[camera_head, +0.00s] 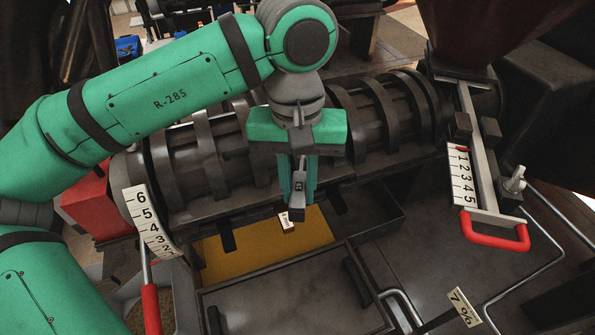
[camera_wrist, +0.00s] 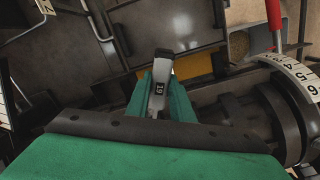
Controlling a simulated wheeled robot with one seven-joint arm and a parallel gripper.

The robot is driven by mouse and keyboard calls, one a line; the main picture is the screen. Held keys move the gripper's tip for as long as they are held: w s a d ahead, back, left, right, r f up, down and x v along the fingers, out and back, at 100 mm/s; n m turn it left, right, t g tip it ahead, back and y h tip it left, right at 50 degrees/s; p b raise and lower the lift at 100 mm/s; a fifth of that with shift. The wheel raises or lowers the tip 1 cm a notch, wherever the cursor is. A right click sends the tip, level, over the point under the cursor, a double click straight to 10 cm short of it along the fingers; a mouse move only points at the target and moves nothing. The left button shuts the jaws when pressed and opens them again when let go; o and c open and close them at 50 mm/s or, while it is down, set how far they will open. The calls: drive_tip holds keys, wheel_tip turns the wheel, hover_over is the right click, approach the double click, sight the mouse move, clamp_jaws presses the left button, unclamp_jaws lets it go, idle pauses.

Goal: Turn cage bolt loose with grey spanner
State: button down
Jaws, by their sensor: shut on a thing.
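My gripper (camera_head: 297,192) points down in front of the ribbed barrel cage (camera_head: 215,155), near the middle of the press. Its green fingers are shut on the grey spanner (camera_head: 298,207), which carries a small label. In the wrist view the spanner (camera_wrist: 161,68) stands up between the fingers (camera_wrist: 160,100), and its label reads 19. I cannot make out the cage bolt in either view, nor whether the spanner touches one. My gripper and arm cover part of the cage.
A yellow-bottomed tray (camera_head: 240,248) lies below the cage. A red-handled lever stands by a scale at left (camera_head: 150,225), and another red handle (camera_head: 495,235) by a scale at right. A dark hopper (camera_head: 500,30) stands at upper right.

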drive_tip(key=shift+w, duration=0.2)
drive_tip(key=shift+s, duration=0.35)
drive_tip(key=shift+f, duration=0.35)
drive_tip(key=w+a+f+m, duration=0.2)
drive_tip(key=a+f+m, duration=0.2)
drive_tip(key=a+m, duration=0.2)
drive_tip(key=shift+w+f+m, duration=0.15)
drive_tip(key=shift+w+m, duration=0.15)
drive_tip(key=shift+w, duration=0.05)
idle(0.4)
drive_tip(key=shift+s, duration=0.1)
idle(0.4)
